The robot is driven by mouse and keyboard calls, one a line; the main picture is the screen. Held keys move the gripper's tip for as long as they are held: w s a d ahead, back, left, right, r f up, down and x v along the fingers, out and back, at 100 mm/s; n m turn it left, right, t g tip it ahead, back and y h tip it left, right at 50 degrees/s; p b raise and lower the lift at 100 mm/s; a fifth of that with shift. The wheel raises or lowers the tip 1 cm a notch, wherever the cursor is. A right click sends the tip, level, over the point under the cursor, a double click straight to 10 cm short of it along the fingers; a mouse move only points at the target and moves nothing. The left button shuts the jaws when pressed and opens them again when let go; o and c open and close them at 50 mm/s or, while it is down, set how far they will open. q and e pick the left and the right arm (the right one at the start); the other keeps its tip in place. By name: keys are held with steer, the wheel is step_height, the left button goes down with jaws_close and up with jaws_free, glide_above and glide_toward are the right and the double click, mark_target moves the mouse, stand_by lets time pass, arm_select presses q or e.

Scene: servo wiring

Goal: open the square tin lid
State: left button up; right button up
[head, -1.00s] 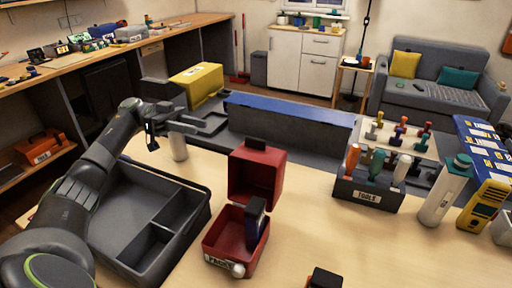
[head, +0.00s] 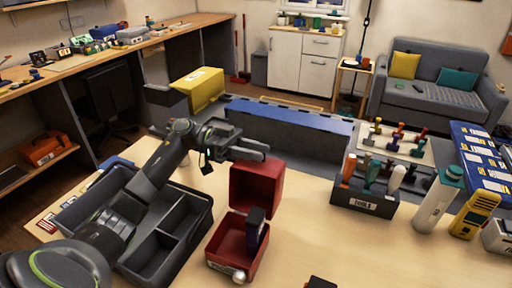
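The square red tin (head: 226,247) stands on the table with its lid (head: 257,187) raised upright at the back. A dark blue and black item (head: 254,229) stands inside the tin. A pale round knob (head: 239,276) is at its front edge. My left gripper (head: 250,152) is at the top edge of the raised lid and overlaps it in the picture. The dark tab on top of the lid is hidden behind it. I cannot tell whether the fingers touch the lid or how far apart they are. My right gripper is not clearly in view.
A dark divided tray (head: 160,243) lies under my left arm. A tool holder (head: 362,202), a white bottle (head: 432,207) and a yellow meter (head: 474,215) stand on the right. A long blue-topped box (head: 290,126) lies behind.

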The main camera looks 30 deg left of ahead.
mark_target(251, 164)
arm_select(q)
steer(key=shift+d, duration=0.25)
jaws_close()
steer(key=shift+r, duration=0.1)
steer(key=shift+s+r+m+p, duration=0.4)
steer(key=shift+s+m+p, duration=0.1)
steer(key=shift+s+p, duration=0.25)
steer(key=shift+s+d+r+m, duration=0.1)
steer(key=shift+s+r+m, duration=0.1)
steer(key=shift+s+m, duration=0.45)
